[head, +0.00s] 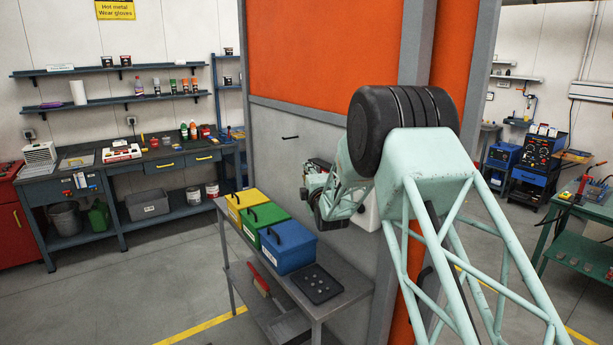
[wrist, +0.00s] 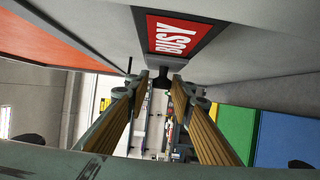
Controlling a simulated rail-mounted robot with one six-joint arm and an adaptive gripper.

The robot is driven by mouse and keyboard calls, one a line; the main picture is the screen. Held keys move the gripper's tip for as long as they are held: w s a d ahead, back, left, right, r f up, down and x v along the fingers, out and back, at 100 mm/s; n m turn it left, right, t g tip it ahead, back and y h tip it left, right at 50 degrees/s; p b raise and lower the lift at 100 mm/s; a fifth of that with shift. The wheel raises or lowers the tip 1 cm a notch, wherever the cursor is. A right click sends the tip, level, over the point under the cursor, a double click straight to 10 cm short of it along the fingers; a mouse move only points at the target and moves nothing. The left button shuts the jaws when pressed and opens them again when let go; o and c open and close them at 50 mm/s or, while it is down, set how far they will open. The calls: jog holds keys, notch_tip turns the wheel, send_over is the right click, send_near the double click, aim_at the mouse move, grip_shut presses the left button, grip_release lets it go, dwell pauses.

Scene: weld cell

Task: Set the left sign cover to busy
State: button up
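The red BUSY sign face (wrist: 172,37) shows in a dark frame on the grey panel, at the top of the wrist view. Its lettering runs sideways there. A small black knob-like piece (wrist: 162,77) sticks out just below the sign; I cannot tell whether it belongs to the cover. My gripper (wrist: 158,96) is open, with its two fingers well apart and the black piece seen in the gap between their tips. I cannot tell whether either finger touches it. In the head view my gripper (head: 317,166) is by the grey panel, and my arm hides the sign.
A black bar handle (head: 290,138) is on the grey panel (head: 275,160). Below my gripper stand yellow (head: 246,204), green (head: 263,220) and blue (head: 288,248) boxes and a black tray (head: 316,283) on a grey bench (head: 345,290). Open floor lies left of the bench.

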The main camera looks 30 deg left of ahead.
jog(key=shift+o, duration=1.1)
jog(key=shift+f, duration=0.1)
jog(key=shift+s, duration=0.1)
jog(key=shift+d, duration=0.1)
jog(key=v, duration=1.1)
jog(key=shift+s+d, duration=0.2)
jog(key=shift+s, duration=0.15)
